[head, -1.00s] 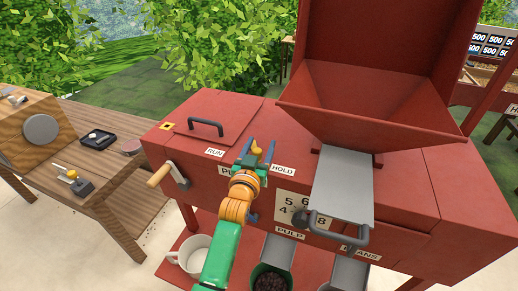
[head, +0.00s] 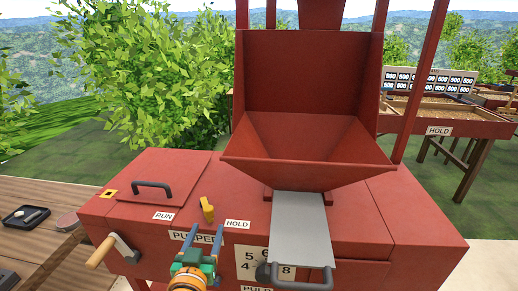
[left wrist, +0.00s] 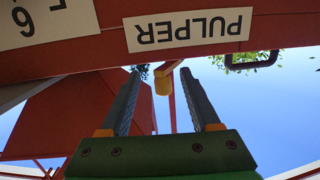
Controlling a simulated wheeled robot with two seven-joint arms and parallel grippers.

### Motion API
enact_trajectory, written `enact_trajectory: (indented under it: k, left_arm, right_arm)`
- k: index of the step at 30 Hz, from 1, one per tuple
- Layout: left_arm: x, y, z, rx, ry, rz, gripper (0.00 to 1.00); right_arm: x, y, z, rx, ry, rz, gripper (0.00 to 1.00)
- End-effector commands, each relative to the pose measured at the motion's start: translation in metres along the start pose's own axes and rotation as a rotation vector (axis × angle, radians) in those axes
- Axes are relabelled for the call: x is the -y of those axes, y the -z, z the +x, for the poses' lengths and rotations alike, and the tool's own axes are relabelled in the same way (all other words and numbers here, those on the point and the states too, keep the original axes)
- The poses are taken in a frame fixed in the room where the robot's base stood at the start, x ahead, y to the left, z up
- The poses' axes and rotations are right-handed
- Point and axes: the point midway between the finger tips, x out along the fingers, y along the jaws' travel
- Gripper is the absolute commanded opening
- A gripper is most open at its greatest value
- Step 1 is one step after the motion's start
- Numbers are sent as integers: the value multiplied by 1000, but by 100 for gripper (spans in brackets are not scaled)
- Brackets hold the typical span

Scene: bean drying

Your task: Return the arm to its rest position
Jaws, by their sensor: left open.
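My left gripper (head: 203,242) is open and empty in front of the red pulper (head: 420,215), near its PULPER label (head: 185,237). Its two fingers also show spread apart in the left wrist view (left wrist: 160,80). A yellow lever (head: 207,210) stands on the machine's top between the RUN (head: 163,216) and HOLD (head: 237,224) labels, beyond the fingertips and apart from them. The lever also shows between the fingers in the left wrist view (left wrist: 162,84). The rest of my left arm runs off the bottom of the head view. My right gripper is not in view.
A red hopper (head: 308,145) rises above a grey slide plate (head: 302,225) with a dark handle. A wooden-handled crank (head: 100,252) sticks out at the machine's left. A wooden table (head: 35,240) stands at left; drying trays (head: 450,118) stand behind at right.

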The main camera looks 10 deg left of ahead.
Motion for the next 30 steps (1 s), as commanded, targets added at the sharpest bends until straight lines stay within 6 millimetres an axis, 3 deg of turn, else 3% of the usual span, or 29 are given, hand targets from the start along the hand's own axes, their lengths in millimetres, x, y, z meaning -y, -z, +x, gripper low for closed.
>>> enact_trajectory:
  k: [3, 6, 12, 16, 24, 30]
  left_arm:
    - [0, -70, -39, 306, -52, 47, 63]
    - [-1, -119, -84, 552, -97, 86, 63]
    - [1, -174, -170, 921, -171, 156, 63]
    - [6, -194, -225, 1125, -214, 203, 63]
    - [2, -282, -213, 1191, -221, 211, 63]
    - [6, -368, -229, 1246, -228, 222, 63]
  right_arm:
    - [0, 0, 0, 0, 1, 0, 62]
    - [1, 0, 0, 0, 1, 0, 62]
    - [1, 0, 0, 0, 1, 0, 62]
    - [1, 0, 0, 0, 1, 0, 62]
    - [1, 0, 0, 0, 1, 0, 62]
    - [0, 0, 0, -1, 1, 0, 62]
